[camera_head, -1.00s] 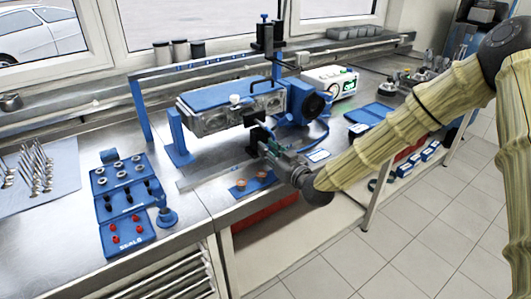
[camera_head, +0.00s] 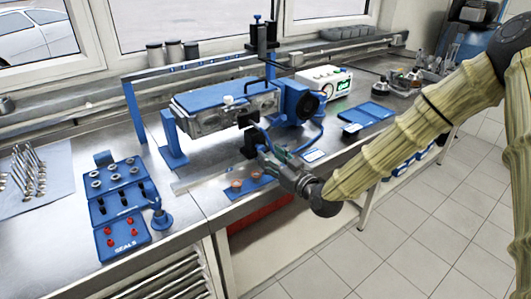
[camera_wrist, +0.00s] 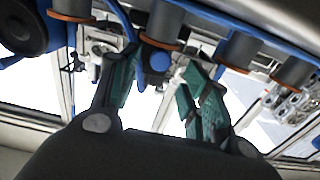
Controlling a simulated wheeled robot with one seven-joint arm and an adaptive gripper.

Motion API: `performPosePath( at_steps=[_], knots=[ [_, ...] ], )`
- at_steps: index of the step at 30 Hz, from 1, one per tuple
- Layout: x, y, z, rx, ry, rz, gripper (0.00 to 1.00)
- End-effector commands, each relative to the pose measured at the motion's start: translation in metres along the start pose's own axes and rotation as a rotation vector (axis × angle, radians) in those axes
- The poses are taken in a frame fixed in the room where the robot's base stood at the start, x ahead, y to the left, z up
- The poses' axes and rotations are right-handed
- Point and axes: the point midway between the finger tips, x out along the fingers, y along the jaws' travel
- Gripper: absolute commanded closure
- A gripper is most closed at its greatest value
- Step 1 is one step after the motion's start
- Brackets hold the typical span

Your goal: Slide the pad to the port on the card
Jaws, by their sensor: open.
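My gripper (camera_head: 264,150) is in front of the engine head (camera_head: 205,122), low near its right end. In the wrist view my gripper (camera_wrist: 162,92) is open, with green-faced fingers apart. A round blue knob (camera_wrist: 160,62), possibly the pad, shows between and beyond the fingertips; contact cannot be told. Several grey cylindrical ports with copper-coloured rings, one of them the near port (camera_wrist: 165,22), line the top of the wrist view. A small white and blue card (camera_head: 314,155) lies on the bench right of my gripper; its marking is too small to read.
A blue sheet with two copper discs (camera_head: 237,184) lies at the bench's front edge. A blue seals tray (camera_head: 122,232) and blue stand (camera_head: 160,220) are at left. A white instrument (camera_head: 325,78) and blue tray (camera_head: 367,112) are at right.

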Motion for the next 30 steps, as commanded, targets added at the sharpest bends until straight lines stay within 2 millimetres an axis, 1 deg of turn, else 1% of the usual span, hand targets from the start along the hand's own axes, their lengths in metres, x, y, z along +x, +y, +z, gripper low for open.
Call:
performPosePath(
  at_steps=[1,6,12,18,30],
  knots=[
    [-0.010,0.000,-0.001,0.001,0.000,0.000,0.53],
    [-0.040,0.001,0.000,0.001,0.000,0.001,0.53],
    [-0.065,0.000,0.000,0.000,-0.001,0.000,0.53],
    [-0.075,0.000,0.000,0.000,0.001,0.000,0.53],
    [-0.075,0.000,0.000,0.000,0.000,0.000,0.53]
  ],
)
